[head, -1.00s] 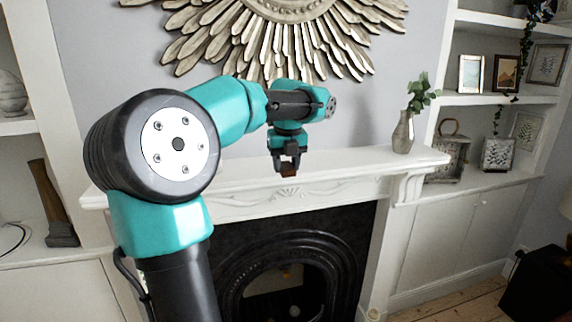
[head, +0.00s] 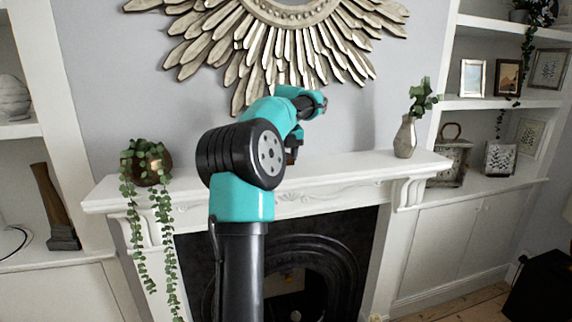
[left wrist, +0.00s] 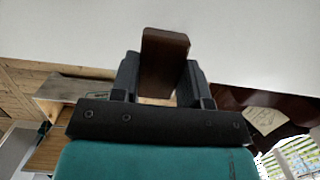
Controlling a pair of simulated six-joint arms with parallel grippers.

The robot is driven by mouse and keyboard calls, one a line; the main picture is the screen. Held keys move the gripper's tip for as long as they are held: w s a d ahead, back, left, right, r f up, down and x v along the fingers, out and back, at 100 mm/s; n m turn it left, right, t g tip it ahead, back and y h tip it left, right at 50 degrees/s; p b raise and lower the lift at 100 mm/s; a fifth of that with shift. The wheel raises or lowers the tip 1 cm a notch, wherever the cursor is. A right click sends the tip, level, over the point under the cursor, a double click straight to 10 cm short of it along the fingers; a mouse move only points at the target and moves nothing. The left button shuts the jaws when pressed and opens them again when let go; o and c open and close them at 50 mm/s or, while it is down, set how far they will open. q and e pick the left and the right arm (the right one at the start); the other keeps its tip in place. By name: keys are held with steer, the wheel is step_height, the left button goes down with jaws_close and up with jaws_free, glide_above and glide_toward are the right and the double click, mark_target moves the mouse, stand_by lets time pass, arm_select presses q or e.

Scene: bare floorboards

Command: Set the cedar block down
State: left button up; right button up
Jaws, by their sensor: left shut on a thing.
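The cedar block (left wrist: 165,55) is a dark brown piece between the two fingers of my left gripper (left wrist: 160,80) in the left wrist view. The fingers are shut on it and its end sticks out past them. In the head view the left gripper (head: 292,143) is small and partly hidden behind my arm, over the white mantel shelf (head: 340,166). The block (head: 291,158) shows there only as a small dark brown patch. I cannot tell whether it touches the shelf. My right gripper is not in view.
A trailing plant in a pot (head: 155,168) stands at the mantel's left end. A grey vase with leaves (head: 405,138) stands at its right end. The sunburst mirror (head: 270,40) hangs above. The shelf right of the gripper is clear up to the vase.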

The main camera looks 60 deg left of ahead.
arm_select(q)
steer(key=shift+w+a, duration=0.25)
steer(key=shift+a, duration=0.2)
steer(key=shift+a, duration=0.15)
steer(key=shift+w+a, duration=0.15)
steer(key=shift+f, duration=1.8)
steer(key=shift+f, duration=0.15)
steer(key=o, duration=0.9)
steer(key=r, duration=0.4)
steer(key=d+r, duration=0.1)
steer(key=r, duration=0.7)
steer(key=shift+s+d+r, duration=0.1)
steer(key=shift+s+d, duration=0.1)
steer(key=shift+d, duration=0.2)
